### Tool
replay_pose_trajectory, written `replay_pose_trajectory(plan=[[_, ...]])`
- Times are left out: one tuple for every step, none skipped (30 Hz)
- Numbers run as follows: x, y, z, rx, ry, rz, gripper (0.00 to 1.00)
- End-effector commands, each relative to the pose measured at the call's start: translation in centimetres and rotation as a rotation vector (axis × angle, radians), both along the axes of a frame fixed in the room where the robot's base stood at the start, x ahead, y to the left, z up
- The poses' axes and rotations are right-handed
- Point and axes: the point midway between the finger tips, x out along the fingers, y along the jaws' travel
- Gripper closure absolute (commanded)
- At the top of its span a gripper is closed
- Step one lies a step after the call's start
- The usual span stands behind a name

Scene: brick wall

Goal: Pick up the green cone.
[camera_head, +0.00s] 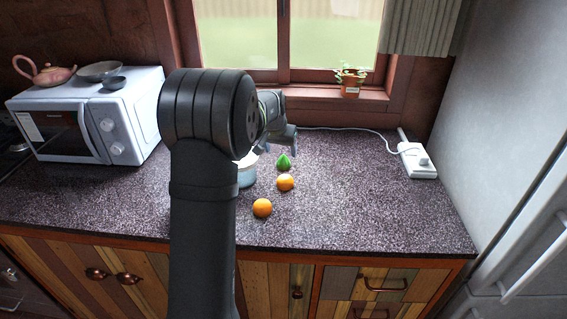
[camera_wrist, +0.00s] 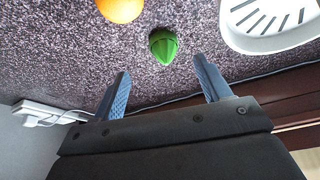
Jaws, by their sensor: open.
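The green cone (camera_head: 284,162) stands on the speckled countertop, behind the two oranges in the head view. In the wrist view the green cone (camera_wrist: 163,46) lies ahead of my gripper (camera_wrist: 163,80), roughly centred between the two fingertips and a little beyond them. My gripper is open and empty, its blue-grey fingers wide apart. In the head view my gripper (camera_head: 268,148) is just left of the cone, and my own arm partly hides it. The height of the fingers above the counter is hard to tell.
One orange (camera_head: 285,182) sits close in front of the cone, another orange (camera_head: 262,208) nearer the front edge. A pale blue-grey container (camera_head: 246,176) stands left of the cone, partly hidden by my arm. A microwave (camera_head: 88,118) is at left, a power strip (camera_head: 417,161) at right.

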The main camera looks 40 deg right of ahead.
Motion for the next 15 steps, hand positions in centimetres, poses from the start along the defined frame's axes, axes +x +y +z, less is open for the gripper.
replay_pose_trajectory(plan=[[0.2, -0.3, -1.1, 0.002, 0.002, 0.0, 0.3], [0.3, -0.5, -1.5, 0.002, 0.002, 0.0, 0.3], [0.4, -0.7, -2.1, 0.002, 0.002, 0.0, 0.3], [0.5, -0.8, -2.4, 0.002, 0.001, -0.001, 0.3], [0.6, -0.9, -2.6, 0.001, 0.0, -0.001, 0.3], [0.7, -1.0, -2.9, 0.001, 0.0, -0.001, 0.3], [0.7, -1.1, -3.1, 0.001, 0.0, -0.001, 0.3], [0.7, -1.1, -3.2, 0.001, 0.0, -0.001, 0.3], [0.8, -1.2, -3.4, 0.001, 0.0, -0.001, 0.3], [0.8, -1.2, -3.5, 0.001, 0.0, -0.001, 0.3], [0.9, -1.3, -3.6, 0.001, 0.0, -0.001, 0.3], [1.1, -1.5, -3.9, 0.001, 0.0, -0.001, 0.3], [1.2, -1.6, -4.2, 0.001, 0.0, -0.001, 0.3], [1.4, -1.8, -4.6, 0.002, 0.001, -0.001, 0.3], [1.6, -2.0, -5.1, 0.002, 0.001, -0.001, 0.3]])
